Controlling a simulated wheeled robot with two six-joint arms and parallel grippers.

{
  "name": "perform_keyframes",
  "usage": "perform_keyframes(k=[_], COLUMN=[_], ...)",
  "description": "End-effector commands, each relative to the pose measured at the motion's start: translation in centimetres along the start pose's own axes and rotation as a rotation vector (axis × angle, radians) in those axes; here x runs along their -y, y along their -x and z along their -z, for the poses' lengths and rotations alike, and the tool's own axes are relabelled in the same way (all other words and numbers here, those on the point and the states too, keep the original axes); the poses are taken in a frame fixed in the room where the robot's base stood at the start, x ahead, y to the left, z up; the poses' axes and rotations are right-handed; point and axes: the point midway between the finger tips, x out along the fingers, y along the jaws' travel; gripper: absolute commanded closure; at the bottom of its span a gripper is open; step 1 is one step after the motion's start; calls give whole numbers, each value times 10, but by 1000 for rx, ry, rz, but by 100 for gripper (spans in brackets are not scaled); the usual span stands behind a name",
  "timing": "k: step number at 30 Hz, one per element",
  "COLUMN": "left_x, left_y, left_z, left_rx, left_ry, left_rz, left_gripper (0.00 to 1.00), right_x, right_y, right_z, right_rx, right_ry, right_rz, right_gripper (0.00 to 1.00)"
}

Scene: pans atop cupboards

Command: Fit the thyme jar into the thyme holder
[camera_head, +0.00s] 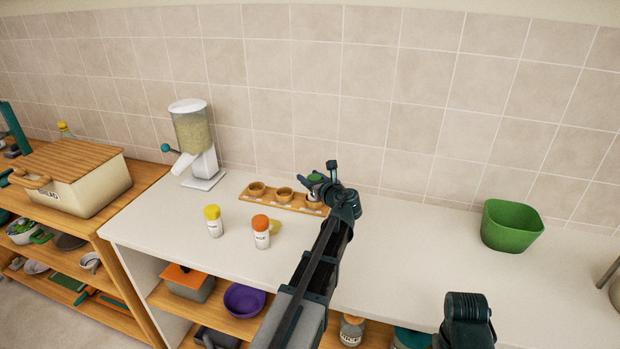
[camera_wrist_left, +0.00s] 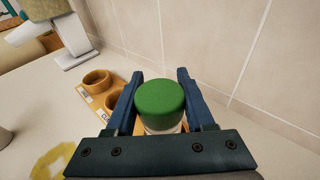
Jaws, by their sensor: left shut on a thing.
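My left gripper (camera_head: 316,182) is shut on the green-lidded jar, taken as the thyme jar; its label is not readable. The jar's green lid (camera_wrist_left: 160,98) sits between the two fingers in the left wrist view, with a strip of pale body below. The wooden rack (camera_head: 270,201) lies along the wall with three ring holders. The jar is at the right-hand ring (camera_head: 314,204), presumably the thyme holder; whether it is above or inside that ring I cannot tell. The left ring (camera_wrist_left: 97,79) and middle ring (camera_head: 285,194) are empty. My right gripper is not in view.
A yellow-lidded jar (camera_head: 214,222) and an orange-lidded jar (camera_head: 261,232) stand in front of the rack. A dispenser (camera_head: 193,140) stands left of it. A green bin (camera_head: 511,226) is at the right. The tiled wall is close behind; the counter before the bin is clear.

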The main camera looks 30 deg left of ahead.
Motion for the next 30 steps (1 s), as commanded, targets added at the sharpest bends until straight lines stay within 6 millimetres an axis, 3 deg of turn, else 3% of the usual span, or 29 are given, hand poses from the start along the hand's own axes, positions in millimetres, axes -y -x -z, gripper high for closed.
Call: perform_keyframes(k=[7,8,13,23,30], left_x=[0,0,0,0,-1], left_y=[-1,-1,-1,2,41], left_z=[7,6,5,5,4], left_rx=[0,0,0,0,0], left_ry=[0,0,0,0,-1], left_rz=[0,0,0,1,3], left_gripper=[100,41,11,11,11], right_x=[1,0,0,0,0], right_y=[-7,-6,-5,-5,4], right_z=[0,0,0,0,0], right_rx=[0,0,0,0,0], right_ry=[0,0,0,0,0], right_rz=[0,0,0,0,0], right_gripper=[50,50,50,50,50])
